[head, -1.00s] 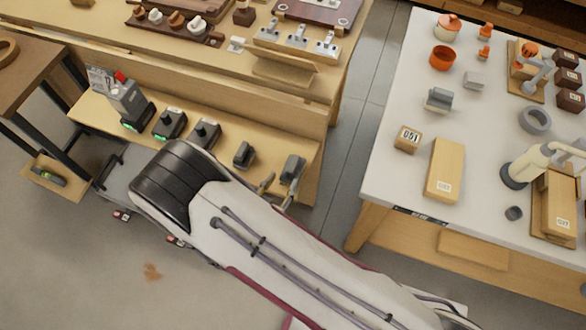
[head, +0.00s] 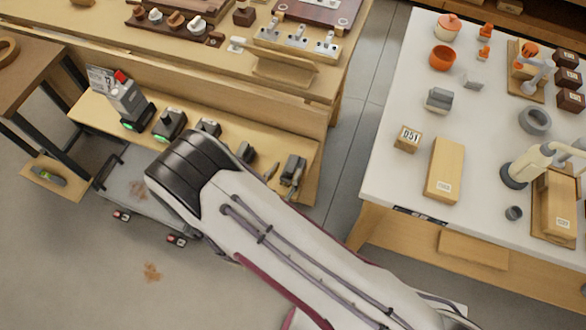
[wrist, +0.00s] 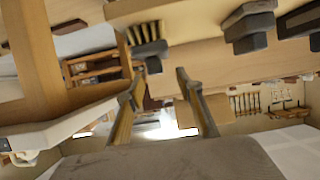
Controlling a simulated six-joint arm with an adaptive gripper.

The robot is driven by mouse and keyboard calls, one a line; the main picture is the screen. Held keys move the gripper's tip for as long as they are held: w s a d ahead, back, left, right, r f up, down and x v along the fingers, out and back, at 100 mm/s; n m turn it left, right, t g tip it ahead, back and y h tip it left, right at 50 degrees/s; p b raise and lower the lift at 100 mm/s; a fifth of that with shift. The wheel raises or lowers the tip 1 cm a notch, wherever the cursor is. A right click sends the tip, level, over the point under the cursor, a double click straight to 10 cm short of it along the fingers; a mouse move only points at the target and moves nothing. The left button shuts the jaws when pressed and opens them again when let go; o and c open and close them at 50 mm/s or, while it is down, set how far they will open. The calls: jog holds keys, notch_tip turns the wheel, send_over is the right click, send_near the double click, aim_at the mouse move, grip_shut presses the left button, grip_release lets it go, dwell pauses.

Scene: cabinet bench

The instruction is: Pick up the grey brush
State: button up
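I cannot single out the grey brush with certainty. Several dark and grey items stand on the low wooden shelf (head: 222,150); the right-most grey one (head: 293,163) is by my gripper (head: 282,176), and its shape is too small to tell. My gripper's fingers show past my arm at the shelf's right end. In the wrist view, my gripper (wrist: 163,104) has its two fingers spread with nothing held between them. A dark grey item (wrist: 151,50) shows above the fingers there, apart from them. My arm hides part of the shelf front.
A grey unit with a red top (head: 124,97) stands on the shelf's left. The wooden worktop (head: 200,55) overhangs behind the shelf. A white table (head: 395,175) with blocks and orange pots stands to the right, across a floor gap (head: 350,130). A stool (head: 30,75) is at far left.

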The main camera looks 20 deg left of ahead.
aim_at(292, 166)
jog(key=shift+w, duration=0.1)
dwell(0.3)
jog(key=shift+d+x, duration=0.2)
jog(key=shift+x, duration=0.55)
jog(key=shift+d+x, duration=0.15)
jog(key=shift+x, duration=1.7)
jog(key=shift+f, duration=0.1)
grip_shut()
